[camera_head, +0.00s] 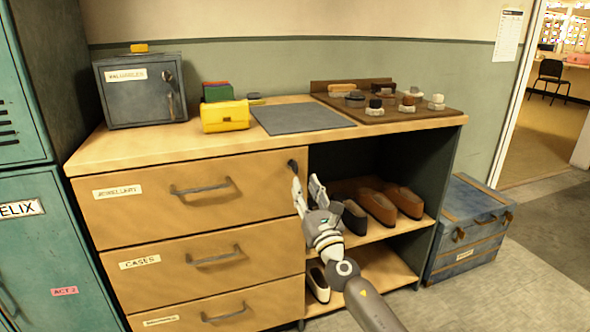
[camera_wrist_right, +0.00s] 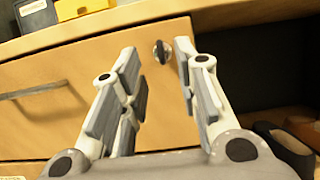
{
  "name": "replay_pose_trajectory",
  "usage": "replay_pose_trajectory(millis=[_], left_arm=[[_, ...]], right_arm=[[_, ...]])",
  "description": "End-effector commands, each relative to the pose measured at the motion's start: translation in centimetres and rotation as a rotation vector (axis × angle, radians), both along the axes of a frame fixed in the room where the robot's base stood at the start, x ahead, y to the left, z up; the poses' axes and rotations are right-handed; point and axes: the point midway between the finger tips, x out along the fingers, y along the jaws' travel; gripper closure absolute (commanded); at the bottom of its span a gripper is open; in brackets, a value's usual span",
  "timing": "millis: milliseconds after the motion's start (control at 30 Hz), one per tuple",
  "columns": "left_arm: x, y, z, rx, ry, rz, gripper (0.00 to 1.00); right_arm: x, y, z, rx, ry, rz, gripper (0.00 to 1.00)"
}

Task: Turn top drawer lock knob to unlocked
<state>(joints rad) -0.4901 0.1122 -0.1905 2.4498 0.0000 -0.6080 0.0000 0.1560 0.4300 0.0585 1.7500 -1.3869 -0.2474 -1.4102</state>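The top drawer (camera_head: 140,207) has a wooden front, a label at its left and a dark bar handle (camera_head: 202,187). Its lock knob (camera_head: 292,165) is a small dark round knob near the drawer's upper right corner. In the right wrist view the knob (camera_wrist_right: 161,51) shows beyond the fingers, with a light bar across its face that looks close to upright. My right gripper (camera_head: 306,186) is open in front of the drawer's right end, just below the knob. Its fingers (camera_wrist_right: 160,72) are apart with nothing between them, and I see no contact with the knob. My left gripper is not in view.
Open shelves with shoes (camera_head: 378,206) lie right of the drawers. The worktop carries a grey safe (camera_head: 140,90), a yellow bag (camera_head: 225,116), a grey mat (camera_head: 302,117) and a brown board (camera_head: 425,113) with brushes and jars. A blue trunk (camera_head: 468,228) stands on the floor at right.

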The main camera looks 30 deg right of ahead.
Motion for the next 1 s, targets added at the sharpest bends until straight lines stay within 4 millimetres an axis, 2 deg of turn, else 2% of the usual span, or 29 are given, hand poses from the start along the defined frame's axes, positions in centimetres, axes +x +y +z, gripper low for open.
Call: replay_pose_trajectory(millis=[200,400,600,900,1000], left_arm=[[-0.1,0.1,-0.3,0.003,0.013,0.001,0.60],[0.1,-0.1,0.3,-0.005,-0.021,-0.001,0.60],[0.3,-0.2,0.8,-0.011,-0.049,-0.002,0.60],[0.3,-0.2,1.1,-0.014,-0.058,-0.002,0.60],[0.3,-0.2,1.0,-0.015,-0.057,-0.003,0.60]], right_arm=[[3.4,-0.8,1.5,0.002,-0.001,0.000,0.71],[5.7,-1.4,2.3,0.002,0.000,0.001,0.71],[6.8,-1.6,2.7,0.002,0.002,0.001,0.71],[6.9,-1.6,2.8,0.003,0.001,0.002,0.71],[6.9,-1.6,2.8,0.003,0.001,0.001,0.82]])
